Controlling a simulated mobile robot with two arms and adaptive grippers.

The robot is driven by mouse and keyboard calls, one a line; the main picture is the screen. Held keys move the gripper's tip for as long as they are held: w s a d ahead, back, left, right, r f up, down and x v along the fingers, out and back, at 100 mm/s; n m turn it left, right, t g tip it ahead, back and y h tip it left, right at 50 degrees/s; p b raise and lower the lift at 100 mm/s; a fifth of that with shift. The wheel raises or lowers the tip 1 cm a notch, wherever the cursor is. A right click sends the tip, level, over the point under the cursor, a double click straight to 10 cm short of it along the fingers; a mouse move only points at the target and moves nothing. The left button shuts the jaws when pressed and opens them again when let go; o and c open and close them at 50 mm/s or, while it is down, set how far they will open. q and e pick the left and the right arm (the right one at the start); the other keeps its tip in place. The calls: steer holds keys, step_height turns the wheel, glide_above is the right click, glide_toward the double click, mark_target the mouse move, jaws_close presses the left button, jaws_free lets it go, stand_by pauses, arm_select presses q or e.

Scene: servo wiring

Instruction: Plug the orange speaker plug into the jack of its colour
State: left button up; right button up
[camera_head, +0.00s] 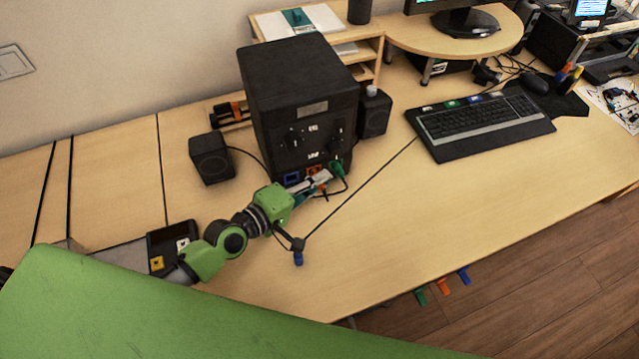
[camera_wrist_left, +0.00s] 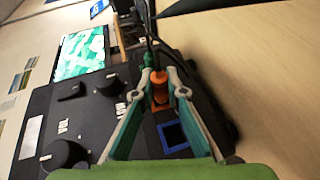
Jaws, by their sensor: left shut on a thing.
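The orange plug (camera_wrist_left: 158,84) is between the fingertips of my left gripper (camera_wrist_left: 159,82), which is shut on it. In the head view the same gripper (camera_head: 325,177) is at the lower front of the black subwoofer box (camera_head: 300,90). The orange jack (camera_head: 315,171) is on that panel; in the wrist view the plug lines up with it, and I cannot tell how deep it sits. The blue jack (camera_wrist_left: 173,135) beside it is empty. A green plug (camera_head: 338,168) is at the panel, right of my fingertips. My right gripper is not in view.
A blue plug (camera_head: 298,258) on a cable is near my left wrist. Small speakers (camera_head: 210,158) (camera_head: 375,113) flank the box. A keyboard (camera_head: 480,122) lies to the right. The table front right of my arm is clear. Coloured clips (camera_head: 442,287) show at the table's front edge.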

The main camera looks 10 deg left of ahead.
arm_select(q)
steer(key=shift+w+a+b, duration=0.3)
steer(key=shift+w+a, duration=0.15)
steer(key=shift+w, duration=0.15)
steer(key=o, duration=0.9)
steer(key=shift+r, duration=0.1)
steer(key=v, duration=1.2)
steer(key=shift+s+d, duration=0.15)
